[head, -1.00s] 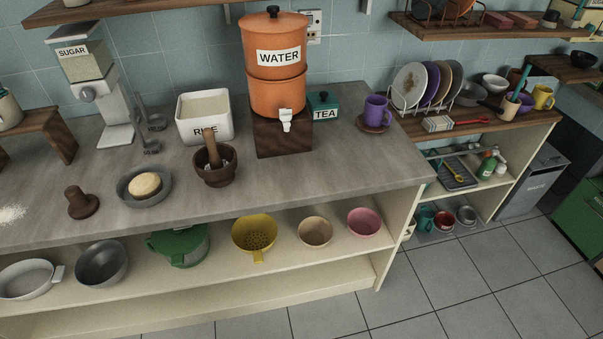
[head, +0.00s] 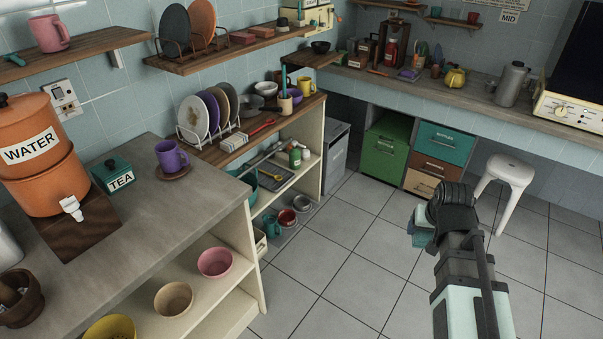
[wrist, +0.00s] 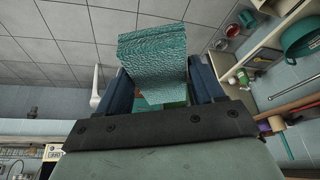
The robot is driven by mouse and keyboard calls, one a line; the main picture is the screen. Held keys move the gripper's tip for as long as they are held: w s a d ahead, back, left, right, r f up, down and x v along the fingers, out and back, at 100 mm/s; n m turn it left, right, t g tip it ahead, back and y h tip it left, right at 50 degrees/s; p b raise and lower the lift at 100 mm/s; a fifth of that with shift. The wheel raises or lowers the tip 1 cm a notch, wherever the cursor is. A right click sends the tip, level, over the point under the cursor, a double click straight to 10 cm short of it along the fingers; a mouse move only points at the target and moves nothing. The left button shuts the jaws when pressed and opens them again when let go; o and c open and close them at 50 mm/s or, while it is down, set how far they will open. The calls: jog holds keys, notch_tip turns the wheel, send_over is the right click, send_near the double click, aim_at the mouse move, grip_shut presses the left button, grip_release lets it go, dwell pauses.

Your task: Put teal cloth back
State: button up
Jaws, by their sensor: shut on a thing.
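A teal cloth (wrist: 153,50), folded with a textured surface, is between the two fingers of my gripper (wrist: 160,85) in the wrist view. My gripper is shut on it and holds it in the air over the tiled floor. In the head view my arm reaches in from the lower right, and a small part of the cloth (head: 422,238) shows left of my gripper (head: 425,222). The fingertips are mostly hidden there by the wrist.
A counter (head: 170,215) with a tea box (head: 112,176) and purple mug (head: 171,156) is at left. A low shelf unit (head: 312,155), green bin (head: 385,148), drawers (head: 438,150) and white stool (head: 508,170) stand beyond. Floor around my arm is clear.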

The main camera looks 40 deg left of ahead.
jog(key=s+a+r+n+y, duration=0.1)
jog(key=s+a+n, duration=0.15)
jog(key=a, duration=0.65)
jog(key=s+a+r+n, duration=0.1)
jog(key=s+a, duration=0.3)
jog(key=a, duration=0.4)
notch_tip(320, 180, up, 10)
jog(key=n+g+y, duration=0.2)
jog(key=n+g, duration=0.2)
jog(key=n, duration=0.6)
send_over(141, 204)
jog(key=d, duration=0.2)
jog(key=shift+a+f, duration=0.15)
jog(key=shift+f, duration=2.35)
jog(key=shift+a+f, duration=0.1)
jog(key=shift+f, duration=2.35)
jog(key=shift+f, duration=0.15)
jog(key=o, duration=1.1)
